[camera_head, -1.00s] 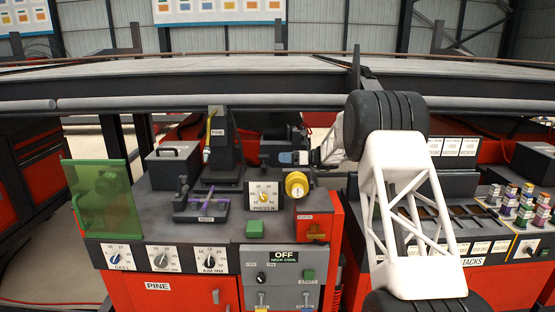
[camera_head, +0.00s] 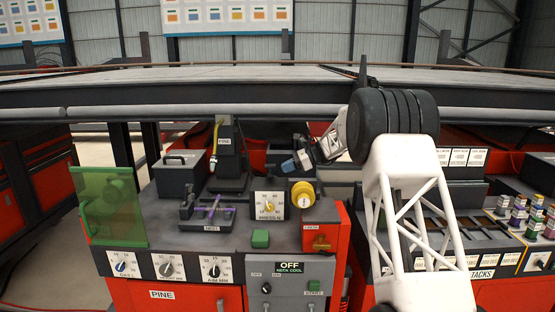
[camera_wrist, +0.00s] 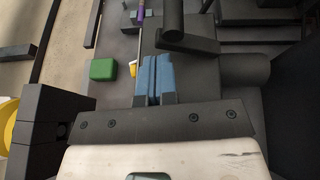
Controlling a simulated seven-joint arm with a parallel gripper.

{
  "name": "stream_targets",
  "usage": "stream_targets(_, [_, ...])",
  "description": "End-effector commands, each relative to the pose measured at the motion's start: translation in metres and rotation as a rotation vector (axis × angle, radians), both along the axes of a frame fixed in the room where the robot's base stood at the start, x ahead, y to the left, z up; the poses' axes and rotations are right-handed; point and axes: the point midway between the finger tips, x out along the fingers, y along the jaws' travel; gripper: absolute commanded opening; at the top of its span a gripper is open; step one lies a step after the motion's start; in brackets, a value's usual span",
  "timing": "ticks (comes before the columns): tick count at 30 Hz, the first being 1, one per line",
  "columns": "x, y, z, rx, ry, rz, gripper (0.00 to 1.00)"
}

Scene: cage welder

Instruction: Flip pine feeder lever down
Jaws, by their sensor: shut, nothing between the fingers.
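The pine station (camera_head: 162,294) stands at the lower left in the head view, its label reading PINE. No lever is labelled as the feeder lever, so I cannot tell which part it is. A dark tower (camera_head: 229,160) with a PINE plate carries a thin yellow bar (camera_head: 215,138) on its left side. Two small switch handles show at the panel's bottom edge, cut off by the frame. My gripper (camera_head: 295,162) is above the back of the station, right of the tower, tilted down-left. In the wrist view its blue fingers (camera_wrist: 153,78) are together and hold nothing.
A yellow knob (camera_head: 302,195), PRESS dial (camera_head: 269,205), green button (camera_head: 260,239) and nest (camera_head: 207,220) crowd the station top. A green translucent panel (camera_head: 110,207) stands at left. A rail (camera_head: 200,112) runs behind. The stacks station (camera_head: 505,258) is at right.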

Motion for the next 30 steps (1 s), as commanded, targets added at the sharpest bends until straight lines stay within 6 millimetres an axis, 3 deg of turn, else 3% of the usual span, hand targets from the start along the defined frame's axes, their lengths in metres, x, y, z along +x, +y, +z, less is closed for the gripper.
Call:
stream_targets(14, [-0.002,0.001,0.031,-0.453,-0.503,0.346,0.00])
stream_targets(24, [-0.002,0.019,0.093,-0.782,-0.915,0.777,0.00])
stream_targets(30, [-0.001,0.026,0.122,-0.896,-1.052,0.959,0.00])
